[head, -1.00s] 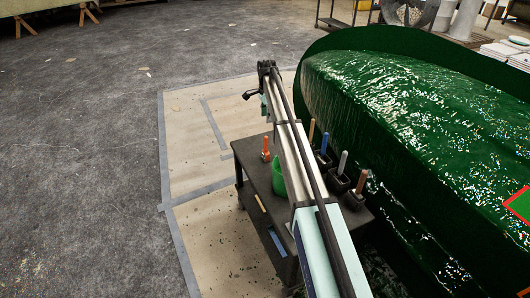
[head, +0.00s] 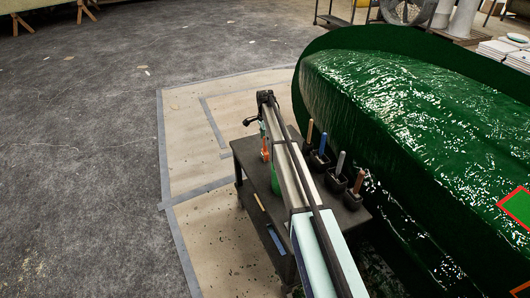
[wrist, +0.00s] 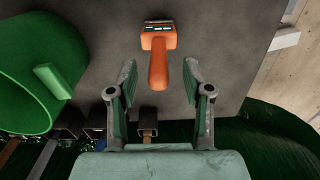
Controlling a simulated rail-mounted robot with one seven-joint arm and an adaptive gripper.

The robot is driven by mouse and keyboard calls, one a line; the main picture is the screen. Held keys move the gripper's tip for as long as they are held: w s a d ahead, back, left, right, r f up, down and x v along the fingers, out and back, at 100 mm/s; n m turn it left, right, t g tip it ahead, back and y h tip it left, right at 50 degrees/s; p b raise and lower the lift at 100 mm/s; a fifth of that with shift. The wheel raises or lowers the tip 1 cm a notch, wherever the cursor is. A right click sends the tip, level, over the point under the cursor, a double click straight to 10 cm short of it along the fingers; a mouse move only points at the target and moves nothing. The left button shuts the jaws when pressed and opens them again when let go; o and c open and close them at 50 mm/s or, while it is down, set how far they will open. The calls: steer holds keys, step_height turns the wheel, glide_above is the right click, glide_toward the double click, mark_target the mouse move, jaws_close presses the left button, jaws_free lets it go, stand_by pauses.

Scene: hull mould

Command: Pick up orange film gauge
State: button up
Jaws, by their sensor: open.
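My gripper (wrist: 160,78) is open, with one finger on each side of the handle and a visible gap to both. The handle end reaches between the fingertips, and nothing is held. In the head view the gauge (head: 265,152) is partly covered by my arm, near the bench's far left side.
A green bucket (wrist: 38,75) stands left of the gauge in the wrist view. Several black pots with coloured handles (head: 322,158) line the bench's right side, beside the glossy green hull mould (head: 410,110). The bench (head: 243,147) has bare top at its left edge.

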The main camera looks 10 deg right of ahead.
mark_target(265, 148)
steer(key=shift+s+f+p, duration=0.1)
steer(key=shift+f+p, duration=0.25)
steer(key=shift+f, duration=1.5)
jaws_close()
